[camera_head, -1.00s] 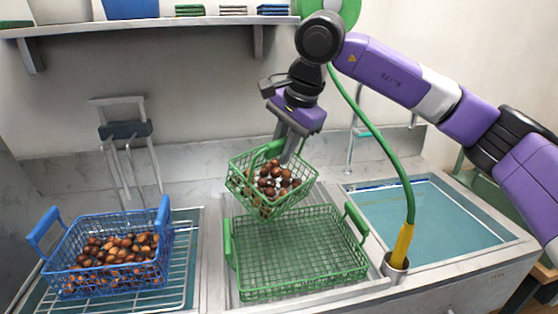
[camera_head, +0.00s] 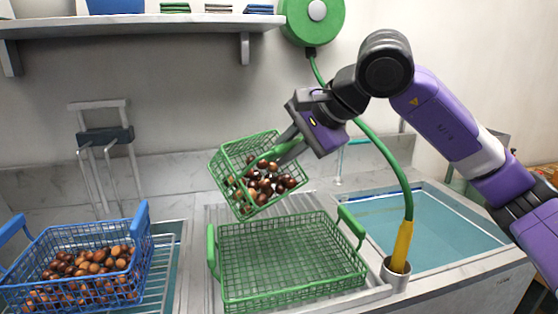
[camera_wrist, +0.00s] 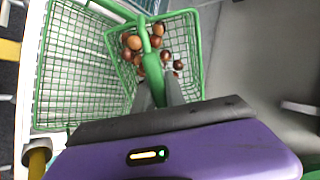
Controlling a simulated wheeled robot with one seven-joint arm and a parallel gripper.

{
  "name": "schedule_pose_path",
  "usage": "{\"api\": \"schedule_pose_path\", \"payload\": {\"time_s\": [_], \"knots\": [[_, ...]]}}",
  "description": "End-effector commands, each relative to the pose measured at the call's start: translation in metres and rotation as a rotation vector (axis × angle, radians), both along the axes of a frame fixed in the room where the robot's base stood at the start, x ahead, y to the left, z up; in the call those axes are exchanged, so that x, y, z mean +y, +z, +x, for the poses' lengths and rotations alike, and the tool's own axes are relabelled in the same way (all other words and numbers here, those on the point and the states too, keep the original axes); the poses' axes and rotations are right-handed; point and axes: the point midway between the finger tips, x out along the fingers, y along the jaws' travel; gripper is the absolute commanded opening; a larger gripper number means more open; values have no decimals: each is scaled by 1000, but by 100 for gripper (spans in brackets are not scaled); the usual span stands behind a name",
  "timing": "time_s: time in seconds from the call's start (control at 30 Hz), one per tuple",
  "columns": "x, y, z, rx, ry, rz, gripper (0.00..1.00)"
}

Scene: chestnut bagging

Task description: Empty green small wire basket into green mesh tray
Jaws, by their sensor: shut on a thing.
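The green small wire basket (camera_head: 228,160) is in the air above the back of the green mesh tray, tilted steeply toward the front right. Several brown chestnuts (camera_head: 268,186) are gathered at its lower side. My gripper (camera_head: 288,146) is shut on the basket's green handle; this also shows in the wrist view (camera_wrist: 156,92). The green mesh tray (camera_head: 290,296) stands on the drainer below, and no chestnuts show in it. In the wrist view the small basket (camera_wrist: 197,62) overlaps the tray (camera_wrist: 48,85).
A blue wire basket (camera_head: 142,245) full of chestnuts stands at the left. A green hose with a yellow nozzle (camera_head: 402,244) rises from a holder right of the tray. A water-filled sink (camera_head: 435,232) lies at the right. A shelf (camera_head: 150,22) runs above.

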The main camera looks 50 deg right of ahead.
Motion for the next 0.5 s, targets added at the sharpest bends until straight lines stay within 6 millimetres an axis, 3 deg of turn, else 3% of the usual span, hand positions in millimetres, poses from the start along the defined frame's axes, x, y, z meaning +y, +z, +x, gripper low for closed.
{"api": "schedule_pose_path", "payload": {"time_s": [0.5], "knots": [[-1,-11,-13,-156,-1,0,0]]}}
